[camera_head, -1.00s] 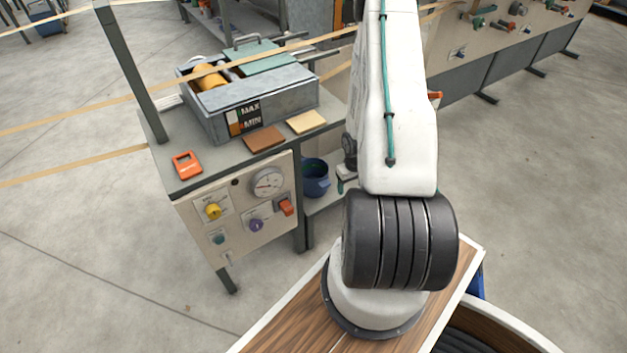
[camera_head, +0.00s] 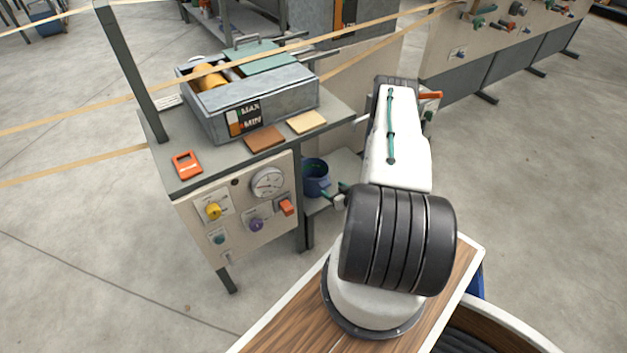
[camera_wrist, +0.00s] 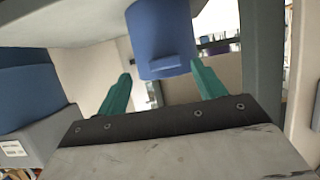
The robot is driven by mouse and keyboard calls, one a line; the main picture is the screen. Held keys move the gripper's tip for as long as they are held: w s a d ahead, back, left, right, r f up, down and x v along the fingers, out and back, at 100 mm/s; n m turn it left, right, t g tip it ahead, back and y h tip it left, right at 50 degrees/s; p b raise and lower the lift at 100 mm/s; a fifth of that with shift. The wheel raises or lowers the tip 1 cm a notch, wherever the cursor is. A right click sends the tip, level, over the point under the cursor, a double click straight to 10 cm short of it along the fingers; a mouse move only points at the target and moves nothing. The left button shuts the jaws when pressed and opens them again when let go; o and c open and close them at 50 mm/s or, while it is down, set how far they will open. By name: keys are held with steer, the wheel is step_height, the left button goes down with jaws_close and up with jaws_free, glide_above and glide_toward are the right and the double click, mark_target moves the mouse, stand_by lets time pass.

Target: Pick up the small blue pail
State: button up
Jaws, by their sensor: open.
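The small blue pail (camera_head: 314,181) stands on a low shelf under the workbench, beside the bench leg. Its upper part shows in the head view. My gripper (camera_head: 342,190) is just to the right of it, partly hidden by my arm. In the wrist view the pail (camera_wrist: 160,35) is large, ahead of my gripper (camera_wrist: 160,70). The teal fingers are spread apart and empty, with the pail's near end appearing between and beyond their tips. I cannot tell whether a finger touches it.
The workbench (camera_head: 185,188) stands over the shelf (camera_head: 325,205), with its leg (camera_head: 303,215) close to the pail. A grey trough (camera_head: 265,95) sits on top. A blue object (camera_wrist: 28,85) is at left in the wrist view. Open floor lies to the right.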

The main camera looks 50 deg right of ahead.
mark_target(327, 186)
steer(key=x, duration=0.5)
steer(key=shift+w+a+f, duration=0.1)
steer(key=shift+w+a, duration=0.1)
steer(key=shift+w, duration=0.05)
steer(key=shift+c, duration=0.3)
steer(key=c, duration=1.1)
steer(key=shift+o, duration=0.2)
